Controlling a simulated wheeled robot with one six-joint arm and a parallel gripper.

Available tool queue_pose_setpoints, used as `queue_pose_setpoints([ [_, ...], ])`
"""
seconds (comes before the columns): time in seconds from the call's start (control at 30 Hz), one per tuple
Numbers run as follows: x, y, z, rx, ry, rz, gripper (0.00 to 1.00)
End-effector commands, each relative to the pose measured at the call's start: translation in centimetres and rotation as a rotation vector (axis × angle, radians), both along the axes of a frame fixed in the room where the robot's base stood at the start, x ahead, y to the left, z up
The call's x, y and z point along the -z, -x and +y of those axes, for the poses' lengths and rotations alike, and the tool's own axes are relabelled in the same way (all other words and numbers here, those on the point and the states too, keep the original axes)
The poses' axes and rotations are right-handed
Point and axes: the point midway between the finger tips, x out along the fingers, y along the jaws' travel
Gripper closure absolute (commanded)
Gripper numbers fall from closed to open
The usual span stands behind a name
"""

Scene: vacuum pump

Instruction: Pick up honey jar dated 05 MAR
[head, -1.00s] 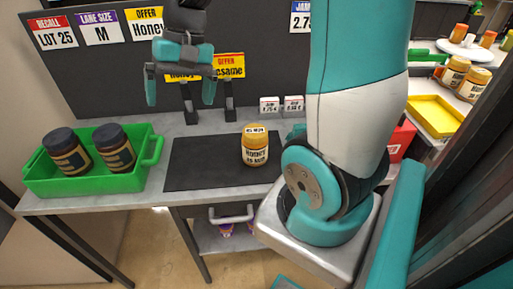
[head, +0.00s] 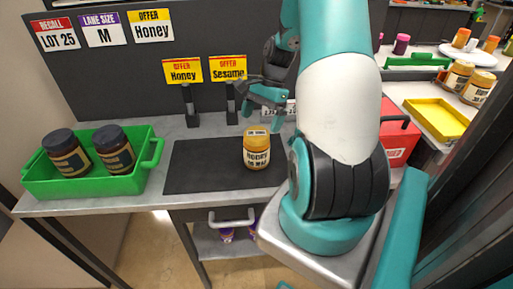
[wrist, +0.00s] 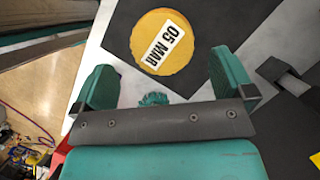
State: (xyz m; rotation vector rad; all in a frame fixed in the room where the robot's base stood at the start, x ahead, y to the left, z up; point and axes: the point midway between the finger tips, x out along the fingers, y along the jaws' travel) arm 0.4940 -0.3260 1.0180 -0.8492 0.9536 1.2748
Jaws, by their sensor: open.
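My gripper (head: 264,108) is open and empty, above and just behind the jar in the head view. In the wrist view the gripper's two teal fingers (wrist: 165,82) are spread, and the lid lies beyond them, not between them. My arm hides part of the counter to the right.
A green crate (head: 153,176) with two dark-lidded jars (head: 115,152) stands at the left. Sign holders (head: 190,105) stand behind the mat. A red box (head: 400,132), a yellow tray (head: 437,117) and more honey jars (head: 477,88) are at the right. The mat's left part is clear.

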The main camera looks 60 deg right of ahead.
Motion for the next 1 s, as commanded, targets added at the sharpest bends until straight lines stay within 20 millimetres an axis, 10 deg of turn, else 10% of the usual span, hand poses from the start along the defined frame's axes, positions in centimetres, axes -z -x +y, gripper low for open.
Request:
queue_pose_setpoints([
  [0.87, 7.1, -0.4, 2.5, 0.0, 0.001, -0.002, 0.0],
  [1.0, 7.0, -0.4, 2.5, -0.001, 0.001, -0.001, 0.28],
])
